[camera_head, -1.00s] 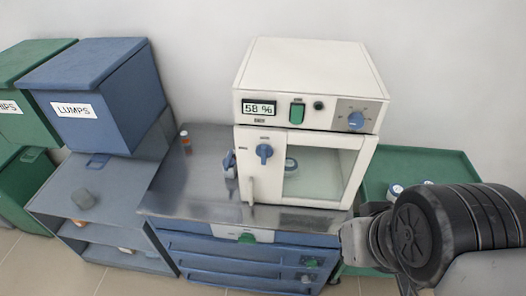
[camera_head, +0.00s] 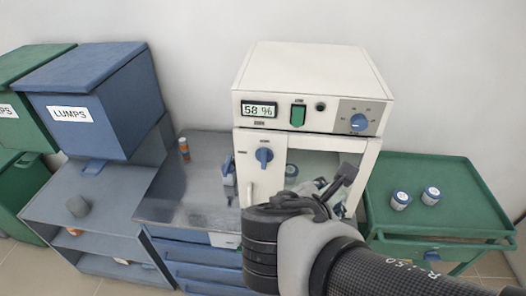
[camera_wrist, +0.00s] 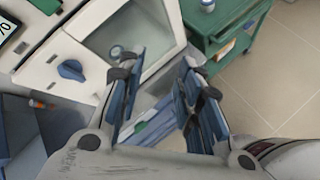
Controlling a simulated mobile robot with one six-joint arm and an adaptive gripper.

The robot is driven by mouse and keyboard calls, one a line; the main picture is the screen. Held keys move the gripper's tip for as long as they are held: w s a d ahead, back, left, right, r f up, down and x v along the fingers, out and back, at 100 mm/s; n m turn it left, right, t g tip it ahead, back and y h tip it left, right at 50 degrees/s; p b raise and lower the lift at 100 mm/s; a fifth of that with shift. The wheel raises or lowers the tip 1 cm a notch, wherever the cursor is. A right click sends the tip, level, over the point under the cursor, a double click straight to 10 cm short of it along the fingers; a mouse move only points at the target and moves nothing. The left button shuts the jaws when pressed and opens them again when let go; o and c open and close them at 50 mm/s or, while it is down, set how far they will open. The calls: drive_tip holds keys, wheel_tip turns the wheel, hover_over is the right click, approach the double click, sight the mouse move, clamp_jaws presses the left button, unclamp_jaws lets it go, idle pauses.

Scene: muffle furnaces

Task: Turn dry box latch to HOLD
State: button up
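The dry box (camera_head: 300,75) is a white cabinet with a windowed door, showing "58 %" on its display (camera_head: 259,109). Its latch is a blue knob (camera_head: 264,155) at the upper left of the door; it also shows in the wrist view (camera_wrist: 70,70). The marks around the latch are too small to read. My gripper (camera_head: 336,180) is in front of the door window, right of the latch and apart from it. In the wrist view its two fingers stand apart with nothing between them (camera_wrist: 158,75).
A green switch (camera_head: 298,115) and a blue dial (camera_head: 359,122) are on the upper panel. A green cart (camera_head: 455,190) with two small jars (camera_head: 400,199) stands at right. A blue LUMPS bin (camera_head: 90,100) and grey shelf (camera_head: 110,195) stand at left. A small orange-topped vial (camera_head: 184,146) stands on the counter.

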drive_tip(key=w+a+n+t+y, duration=0.3)
drive_tip(key=a+n+t+y, duration=0.15)
drive_tip(key=a+n, duration=0.85)
drive_tip(key=m+b, duration=0.1)
drive_tip(key=b, duration=0.2)
approach(263, 153)
drive_tip(key=shift+h, duration=0.35)
drive_tip(key=x, duration=0.8)
drive_tip(key=shift+w+a, duration=0.15)
drive_tip(key=shift+w, duration=0.15)
drive_tip(key=shift+c, duration=0.6)
clamp_jaws()
